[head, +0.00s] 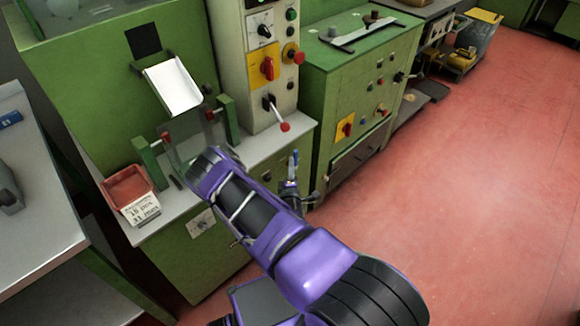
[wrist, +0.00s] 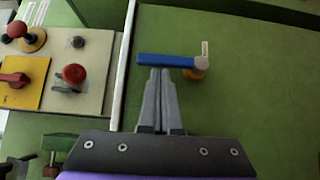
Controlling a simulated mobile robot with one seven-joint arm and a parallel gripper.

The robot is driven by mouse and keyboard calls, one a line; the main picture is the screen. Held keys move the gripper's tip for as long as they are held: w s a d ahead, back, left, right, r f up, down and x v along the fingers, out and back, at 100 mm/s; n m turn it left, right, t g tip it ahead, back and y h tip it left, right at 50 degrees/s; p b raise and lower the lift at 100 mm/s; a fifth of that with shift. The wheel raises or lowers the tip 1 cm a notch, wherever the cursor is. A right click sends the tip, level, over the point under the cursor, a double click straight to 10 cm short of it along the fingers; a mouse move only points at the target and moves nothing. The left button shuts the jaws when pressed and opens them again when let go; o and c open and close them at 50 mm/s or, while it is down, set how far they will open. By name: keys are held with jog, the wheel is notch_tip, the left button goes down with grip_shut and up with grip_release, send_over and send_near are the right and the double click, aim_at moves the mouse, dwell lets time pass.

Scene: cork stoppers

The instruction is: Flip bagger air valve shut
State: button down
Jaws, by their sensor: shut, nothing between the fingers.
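The air valve shows in the wrist view as a blue lever (wrist: 165,61) on a brass-coloured body (wrist: 197,73) against a green panel. The lever reaches left from its pivot and lies sideways across that picture. My gripper (wrist: 160,73) is shut and empty. Its fingertips are just below the lever's middle in that picture; I cannot tell whether they touch it. In the head view, a small blue piece that looks like the lever (head: 295,160) shows just above my purple arm. My fingertips are not clear there.
A control panel (wrist: 60,75) with a red knob (wrist: 74,73) and a red switch is left of the valve. In the head view a red tray (head: 127,187) stands on the grey ledge. A green cabinet (head: 330,85) is to the right; red floor (head: 480,200) is clear.

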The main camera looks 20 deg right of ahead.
jog(key=shift+d+r, duration=0.15)
